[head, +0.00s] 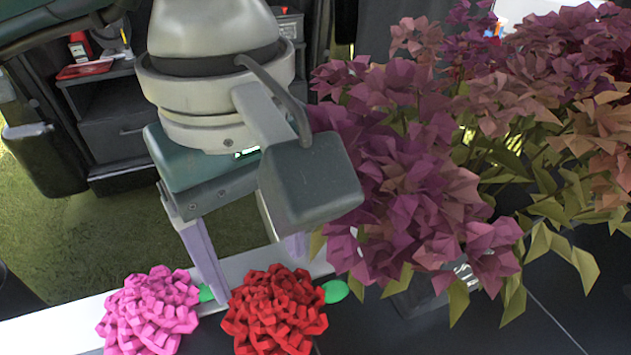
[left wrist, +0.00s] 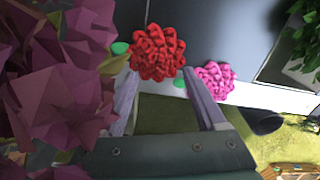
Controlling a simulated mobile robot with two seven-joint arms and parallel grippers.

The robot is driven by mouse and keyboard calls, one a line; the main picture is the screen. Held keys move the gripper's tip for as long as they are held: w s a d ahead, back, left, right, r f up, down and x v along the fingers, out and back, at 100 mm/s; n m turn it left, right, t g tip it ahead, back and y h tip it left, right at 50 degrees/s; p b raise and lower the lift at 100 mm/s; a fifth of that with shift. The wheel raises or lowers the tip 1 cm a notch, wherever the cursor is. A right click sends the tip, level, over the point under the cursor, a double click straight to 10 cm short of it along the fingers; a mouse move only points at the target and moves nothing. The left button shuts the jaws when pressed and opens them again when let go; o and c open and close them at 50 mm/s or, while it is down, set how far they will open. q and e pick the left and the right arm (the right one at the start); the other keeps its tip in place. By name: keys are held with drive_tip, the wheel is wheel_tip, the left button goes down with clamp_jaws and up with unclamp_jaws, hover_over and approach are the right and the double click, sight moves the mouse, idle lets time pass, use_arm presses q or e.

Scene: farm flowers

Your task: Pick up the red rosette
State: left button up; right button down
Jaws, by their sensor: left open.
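The red rosette (head: 274,312) lies on the dark table near its white edge, with a green leaf at its right. It also shows in the left wrist view (left wrist: 157,52), ahead of the fingertips. My left gripper (head: 258,272) is open above and just behind the red rosette. In the left wrist view its two fingers (left wrist: 160,85) are spread, with the rosette beyond and roughly between the tips. I cannot tell whether either finger touches it. A pink rosette (head: 150,312) lies close to the left of the red one. My right gripper is not in view.
A large bunch of purple and pink paper-like flowers (head: 400,170) stands right beside my left gripper and crowds that side. A dark cabinet (head: 112,130) stands behind, on the grass floor. Dark table surface (head: 545,315) shows at the lower right.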

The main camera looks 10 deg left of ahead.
sight(270, 294)
use_arm(q)
drive_tip(key=f, duration=0.4)
drive_tip(key=w+f, duration=0.1)
drive_tip(key=f, duration=0.2)
drive_tip(key=shift+a, duration=0.1)
drive_tip(key=shift+c, duration=0.2)
clamp_jaws()
